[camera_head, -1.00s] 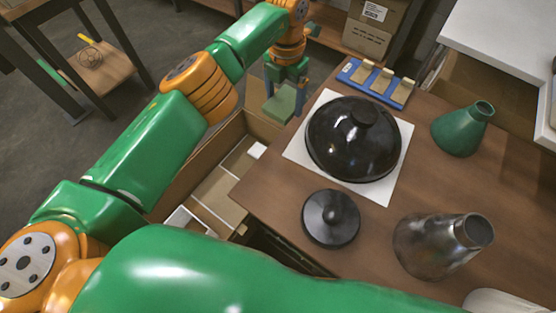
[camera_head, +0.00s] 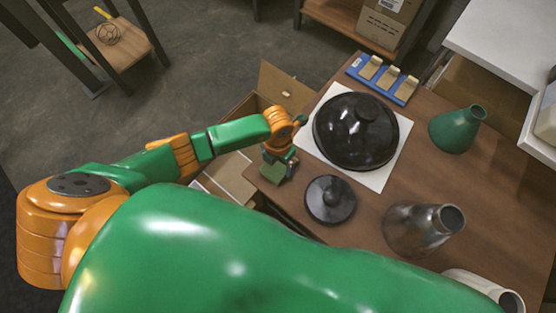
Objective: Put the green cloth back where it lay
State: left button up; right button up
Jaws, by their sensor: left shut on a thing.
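The green cloth (camera_head: 273,170) is a small, dull green piece at the left edge of the brown table. My left gripper (camera_head: 279,162) is shut on it and points downward, just left of the white sheet and the black dome. The cloth is small in the view and partly hidden by the gripper, so I cannot tell whether it touches the table top. My right gripper is out of view.
A black dome shade (camera_head: 356,130) sits on a white sheet (camera_head: 392,168). Nearby are a black disc with a knob (camera_head: 330,200), a dark metal cone (camera_head: 415,228), a green cone (camera_head: 456,130) and a blue rack (camera_head: 383,80). An open cardboard box (camera_head: 285,88) stands left of the table.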

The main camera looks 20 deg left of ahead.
aim_at(278, 165)
pick_arm(q)
jog(key=shift+w+f, duration=0.1)
jog(key=shift+f, duration=0.05)
jog(key=shift+f, duration=0.2)
jog(key=o, duration=0.9)
jog(key=shift+r, duration=0.1)
notch_tip(278, 165, up, 12)
jog(key=shift+r+p, duration=0.2)
jog(key=shift+p, duration=0.1)
